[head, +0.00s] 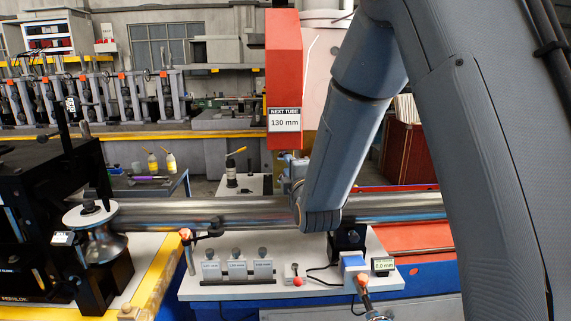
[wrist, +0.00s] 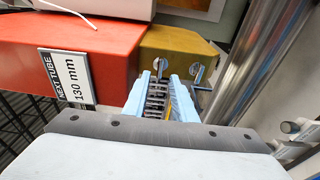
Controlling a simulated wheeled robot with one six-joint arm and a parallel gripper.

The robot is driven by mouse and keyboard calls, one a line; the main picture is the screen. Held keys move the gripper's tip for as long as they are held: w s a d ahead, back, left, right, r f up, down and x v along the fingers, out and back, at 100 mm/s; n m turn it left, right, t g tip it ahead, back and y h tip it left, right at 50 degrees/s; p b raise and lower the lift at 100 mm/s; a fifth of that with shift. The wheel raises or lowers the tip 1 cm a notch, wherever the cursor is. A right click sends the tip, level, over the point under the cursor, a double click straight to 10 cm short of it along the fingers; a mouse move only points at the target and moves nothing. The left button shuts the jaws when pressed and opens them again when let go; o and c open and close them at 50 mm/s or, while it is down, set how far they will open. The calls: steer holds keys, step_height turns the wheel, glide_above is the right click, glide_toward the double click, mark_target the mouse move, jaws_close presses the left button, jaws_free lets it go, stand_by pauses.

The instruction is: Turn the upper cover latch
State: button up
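In the wrist view, an olive-yellow cover (wrist: 180,45) sits at the end of the red housing and carries two silver latches. By the sign's lettering, up points left in this view, so the left one is the upper cover latch (wrist: 162,67). The lower latch (wrist: 197,72) is to its right, with a bar handle. My gripper (wrist: 162,80) has its two light blue fingers apart, with the upper latch in line with the gap. I cannot tell whether they touch it. In the head view, the fingertips and latches are hidden behind my arm.
The red housing (head: 284,60) bears a sign (head: 284,120) reading "NEXT TUBE 130 mm". A long metal tube (head: 170,212) runs below. On the white table (head: 215,291) stand several small grey blocks (head: 237,268) and a small display (head: 383,265). A black roller stand is at left.

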steer(key=shift+w+a, duration=0.2)
steer(key=shift+w, duration=1)
steer(key=shift+w+a, duration=0.15)
steer(key=shift+w, duration=1)
steer(key=shift+w+b, duration=0.1)
steer(key=shift+b, duration=0.25)
jaws_close()
